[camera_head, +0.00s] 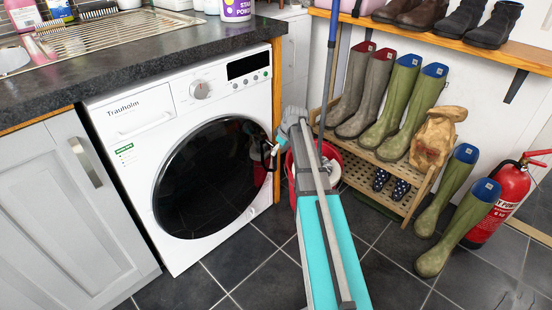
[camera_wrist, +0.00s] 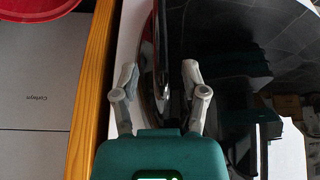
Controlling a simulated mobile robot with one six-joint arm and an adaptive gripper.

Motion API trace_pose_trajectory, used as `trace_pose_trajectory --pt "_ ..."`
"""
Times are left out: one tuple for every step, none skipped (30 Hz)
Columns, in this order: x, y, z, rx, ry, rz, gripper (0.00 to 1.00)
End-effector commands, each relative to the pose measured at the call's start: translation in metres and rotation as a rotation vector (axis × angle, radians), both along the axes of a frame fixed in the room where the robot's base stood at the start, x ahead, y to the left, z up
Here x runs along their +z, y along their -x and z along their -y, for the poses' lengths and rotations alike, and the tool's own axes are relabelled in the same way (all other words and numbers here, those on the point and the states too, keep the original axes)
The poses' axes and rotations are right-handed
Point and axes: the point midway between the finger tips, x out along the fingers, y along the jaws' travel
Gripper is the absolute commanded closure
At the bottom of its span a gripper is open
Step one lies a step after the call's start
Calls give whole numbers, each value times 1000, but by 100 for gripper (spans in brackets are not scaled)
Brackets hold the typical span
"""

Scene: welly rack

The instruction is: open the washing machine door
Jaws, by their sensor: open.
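The white washing machine (camera_head: 135,130) stands under the dark worktop. Its round black glass door (camera_head: 205,180) looks closed in the head view. My gripper (camera_head: 270,150) is at the door's right edge, at about mid-height. In the wrist view my gripper (camera_wrist: 162,82) is open, with one finger on each side of the door's shiny dark rim (camera_wrist: 160,60). The left finger is over the white machine front and the right finger is over the dark glass. Neither finger is clearly pressed on the rim. My arm hides little of the door.
A red bucket (camera_head: 328,163) stands right of the machine, partly behind my arm. Beyond it is a wooden rack (camera_head: 385,185) with wellies. More green wellies (camera_head: 455,225) and a fire extinguisher (camera_head: 505,195) stand at the right. Tiled floor (camera_head: 190,285) in front of the machine is clear.

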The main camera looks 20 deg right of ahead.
Motion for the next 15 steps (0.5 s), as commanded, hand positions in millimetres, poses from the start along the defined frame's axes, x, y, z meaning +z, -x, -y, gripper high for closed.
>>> trace_pose_trajectory --pt "-8 -2 -1 1 0 0 43" --pt "-10 -3 -1 1 0 0 43" --pt "-13 -4 -2 1 0 0 43" --pt "-15 -5 -3 1 0 0 43" --pt "-17 -5 -3 1 0 0 43" --pt "-20 -6 -4 1 0 0 43" --pt "-21 -7 -4 1 0 0 43" --pt "-23 -8 -5 1 0 0 43" --pt "-25 -8 -5 1 0 0 43" --pt "-26 -9 -6 1 0 0 43" --pt "-27 -9 -6 1 0 0 43" --pt "-29 -10 -6 1 0 0 43" --pt "-29 -10 -6 1 0 0 43" --pt "-30 -10 -7 1 0 0 43" --pt "-31 -11 -7 1 0 0 43"
